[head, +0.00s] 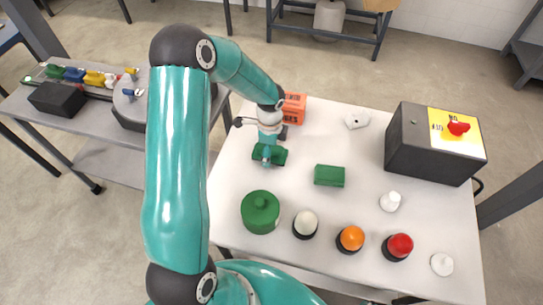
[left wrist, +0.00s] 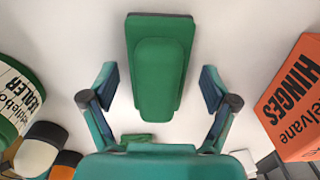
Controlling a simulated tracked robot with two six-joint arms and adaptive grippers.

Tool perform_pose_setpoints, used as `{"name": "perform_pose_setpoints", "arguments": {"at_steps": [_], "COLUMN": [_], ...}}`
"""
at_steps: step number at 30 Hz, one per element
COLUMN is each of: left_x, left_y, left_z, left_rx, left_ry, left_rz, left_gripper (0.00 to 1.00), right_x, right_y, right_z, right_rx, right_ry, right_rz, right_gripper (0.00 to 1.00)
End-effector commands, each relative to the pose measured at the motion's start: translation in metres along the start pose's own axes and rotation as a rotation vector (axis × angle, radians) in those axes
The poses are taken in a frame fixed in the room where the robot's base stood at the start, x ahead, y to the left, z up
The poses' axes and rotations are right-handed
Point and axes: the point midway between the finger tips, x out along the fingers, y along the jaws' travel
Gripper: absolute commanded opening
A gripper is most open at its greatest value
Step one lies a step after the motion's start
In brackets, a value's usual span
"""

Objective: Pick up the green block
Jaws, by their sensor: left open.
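A plain green block (head: 329,175) lies flat near the middle of the white table; part of it seems to show low in the left wrist view (left wrist: 137,138). A second green piece (head: 277,156), with a rounded raised part on top, lies to its left. My left gripper (head: 268,155) is over this second piece and partly hides it in the head view. In the left wrist view the piece (left wrist: 160,60) lies ahead between the open fingers of my left gripper (left wrist: 158,85), with gaps on both sides. My right gripper is not in view.
An orange hinges box (head: 294,107) stands just behind my left gripper. A green tin (head: 260,214) stands in front. Several domed buttons, including an orange one (head: 350,238), line the front right. A dark box with a red switch (head: 428,150) stands at right.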

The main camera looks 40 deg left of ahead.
Motion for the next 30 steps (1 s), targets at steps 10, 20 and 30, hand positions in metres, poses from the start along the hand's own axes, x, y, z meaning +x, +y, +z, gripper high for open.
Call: {"name": "perform_pose_setpoints", "arguments": {"at_steps": [10,20,30], "left_x": [0.0005,0.0003,-0.0053], "left_y": [-0.0001,-0.0003,-0.0005], "left_z": [0.0001,-0.0001,-0.0005], "left_rx": [0.000,0.000,0.001], "left_ry": [0.000,0.000,0.000], "left_rz": [-0.001,-0.001,-0.002], "left_gripper": [0.66,0.19,0.19], "right_x": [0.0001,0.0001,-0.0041], "right_y": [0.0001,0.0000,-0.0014], "right_z": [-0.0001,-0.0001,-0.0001], "right_rx": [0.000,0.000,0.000], "right_ry": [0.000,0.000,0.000], "right_rz": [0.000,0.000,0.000], "right_gripper": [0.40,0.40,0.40]}}
